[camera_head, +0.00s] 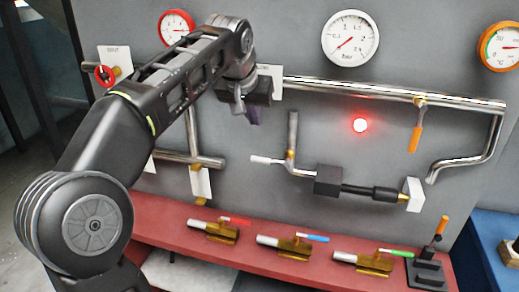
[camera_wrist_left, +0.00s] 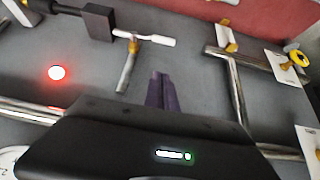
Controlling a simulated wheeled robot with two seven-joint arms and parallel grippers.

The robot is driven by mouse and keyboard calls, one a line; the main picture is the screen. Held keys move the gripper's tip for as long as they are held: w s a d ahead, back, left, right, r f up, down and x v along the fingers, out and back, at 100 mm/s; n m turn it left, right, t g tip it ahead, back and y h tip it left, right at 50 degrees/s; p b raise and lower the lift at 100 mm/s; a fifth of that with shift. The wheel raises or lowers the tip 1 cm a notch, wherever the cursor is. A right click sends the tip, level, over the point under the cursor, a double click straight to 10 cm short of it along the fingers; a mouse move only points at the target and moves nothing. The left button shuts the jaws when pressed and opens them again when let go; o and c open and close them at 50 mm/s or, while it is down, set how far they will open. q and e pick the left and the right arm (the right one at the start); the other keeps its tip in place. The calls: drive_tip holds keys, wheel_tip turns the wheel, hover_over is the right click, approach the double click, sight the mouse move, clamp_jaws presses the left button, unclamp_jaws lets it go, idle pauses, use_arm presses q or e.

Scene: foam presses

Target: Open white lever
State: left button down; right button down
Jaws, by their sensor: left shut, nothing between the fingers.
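The white lever (camera_head: 267,160) sticks out to the left, roughly level, from a brass valve (camera_head: 290,163) on a short upright pipe on the grey panel. The white lever also shows in the left wrist view (camera_wrist_left: 155,39), beyond my fingertips. My left gripper (camera_head: 252,117) is in front of the panel, above and a little left of the lever in the head view, and apart from it. Its purple fingers (camera_wrist_left: 161,88) are together in the left wrist view, with nothing between them. My right gripper is not in view.
A dark block (camera_head: 328,180) sits right of the valve. An orange lever (camera_head: 415,138) hangs from the upper pipe. A red light (camera_head: 360,125) glows on the panel. Below, a red ledge (camera_head: 200,253) carries several brass valves with coloured handles. Gauges (camera_head: 350,38) line the top.

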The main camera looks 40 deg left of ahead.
use_arm(q)
drive_tip(key=p, duration=0.1)
hover_over(260, 160)
wheel_tip(260, 160, down, 8)
drive_tip(key=shift+w+a, duration=0.1)
wheel_tip(260, 160, down, 3)
drive_tip(key=shift+r, duration=0.2)
drive_tip(key=shift+s+f+p, duration=0.25)
drive_tip(key=shift+f+p, duration=0.05)
drive_tip(key=shift+f, duration=0.45)
